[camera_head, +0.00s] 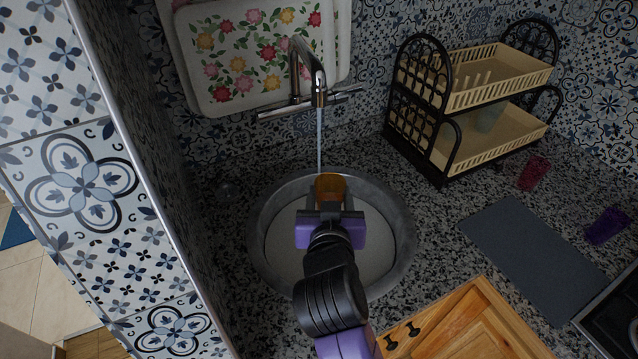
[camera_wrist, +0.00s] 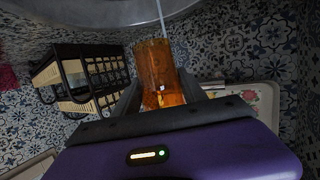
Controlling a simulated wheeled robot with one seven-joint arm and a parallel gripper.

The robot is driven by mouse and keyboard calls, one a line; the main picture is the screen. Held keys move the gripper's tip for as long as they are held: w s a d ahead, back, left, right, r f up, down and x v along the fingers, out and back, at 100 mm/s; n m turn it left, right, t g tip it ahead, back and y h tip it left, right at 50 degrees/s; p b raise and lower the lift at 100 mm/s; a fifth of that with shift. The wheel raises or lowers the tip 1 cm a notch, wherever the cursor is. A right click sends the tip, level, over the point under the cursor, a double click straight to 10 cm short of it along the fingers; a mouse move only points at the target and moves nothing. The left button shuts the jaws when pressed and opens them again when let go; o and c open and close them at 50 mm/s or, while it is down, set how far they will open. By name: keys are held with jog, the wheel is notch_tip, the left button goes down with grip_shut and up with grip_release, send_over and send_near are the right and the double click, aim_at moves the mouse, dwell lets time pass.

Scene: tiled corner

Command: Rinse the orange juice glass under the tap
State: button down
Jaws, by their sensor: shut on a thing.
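The orange juice glass (camera_head: 330,184) is over the round metal sink (camera_head: 383,268). My gripper (camera_head: 331,203) is shut on it, and its palm hides part of the glass in the head view. In the wrist view the glass (camera_wrist: 160,75) shows amber between the two fingers of my gripper (camera_wrist: 158,98). The tap (camera_head: 318,85) is on the wall behind the sink, and a thin stream of water (camera_head: 319,140) runs from it. The stream reaches down to the far side of the glass; I cannot tell whether it enters the glass.
A two-tier dish rack (camera_head: 445,135) stands right of the sink. A red glass (camera_head: 533,172), a grey mat (camera_head: 535,255) and a purple glass (camera_head: 606,226) are further right. A flowered tray (camera_head: 255,50) stands behind the tap. A wooden board (camera_head: 470,325) is at the front.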

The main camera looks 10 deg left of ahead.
jog(key=shift+s+r, duration=0.1)
jog(key=d+p+v, duration=0.2)
jog(key=p+v, duration=0.1)
jog(key=v, duration=0.6)
dwell(0.6)
